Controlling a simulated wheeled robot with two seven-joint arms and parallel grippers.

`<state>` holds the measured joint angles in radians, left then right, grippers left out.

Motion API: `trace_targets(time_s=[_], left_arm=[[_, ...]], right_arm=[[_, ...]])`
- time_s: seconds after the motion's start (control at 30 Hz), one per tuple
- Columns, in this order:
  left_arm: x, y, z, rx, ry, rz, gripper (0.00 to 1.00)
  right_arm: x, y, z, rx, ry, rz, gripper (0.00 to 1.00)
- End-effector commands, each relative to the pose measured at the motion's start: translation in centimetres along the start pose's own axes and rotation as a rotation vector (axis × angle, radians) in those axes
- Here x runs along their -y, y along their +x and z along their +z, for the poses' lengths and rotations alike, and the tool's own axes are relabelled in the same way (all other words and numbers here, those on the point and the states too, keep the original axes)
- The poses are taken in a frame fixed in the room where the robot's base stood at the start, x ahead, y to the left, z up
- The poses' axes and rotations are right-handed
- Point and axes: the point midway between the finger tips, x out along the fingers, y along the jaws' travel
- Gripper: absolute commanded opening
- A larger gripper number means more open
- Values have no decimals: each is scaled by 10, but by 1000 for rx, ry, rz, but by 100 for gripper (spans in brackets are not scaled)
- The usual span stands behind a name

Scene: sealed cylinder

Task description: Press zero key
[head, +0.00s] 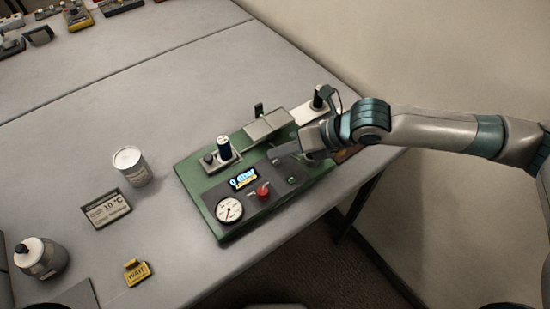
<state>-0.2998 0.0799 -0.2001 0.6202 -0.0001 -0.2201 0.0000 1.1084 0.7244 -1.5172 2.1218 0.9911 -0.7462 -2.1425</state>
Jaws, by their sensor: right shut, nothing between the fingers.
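A green instrument panel (205,203) lies on the grey table. It carries a lit display (243,179) reading about "0 dbar", a round dial gauge (229,210), a red knob (263,194) and a small green key (292,181). I cannot read any label, so I cannot tell which part is the zero key. My right gripper (276,157) reaches in from the right. It is shut and empty over the panel, above the green key in the picture. It hides part of the panel behind it; contact cannot be told. My left gripper is not in view.
A white can (130,165), a "10 °C" display (106,208), a yellow "WAIT" sign (137,272) and a capped bottle (40,257) stand to the left. The table behind the panel is mostly clear.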

Motion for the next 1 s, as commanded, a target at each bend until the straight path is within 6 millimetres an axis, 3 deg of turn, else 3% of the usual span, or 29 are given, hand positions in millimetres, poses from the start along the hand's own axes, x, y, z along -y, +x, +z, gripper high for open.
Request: trace_targets(time_s=[0.27,1.0], left_arm=[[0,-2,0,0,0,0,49],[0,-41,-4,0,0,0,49]], right_arm=[[-1,-1,1,0,0,0,0],[-25,-35,26,0,0,-1,0]])
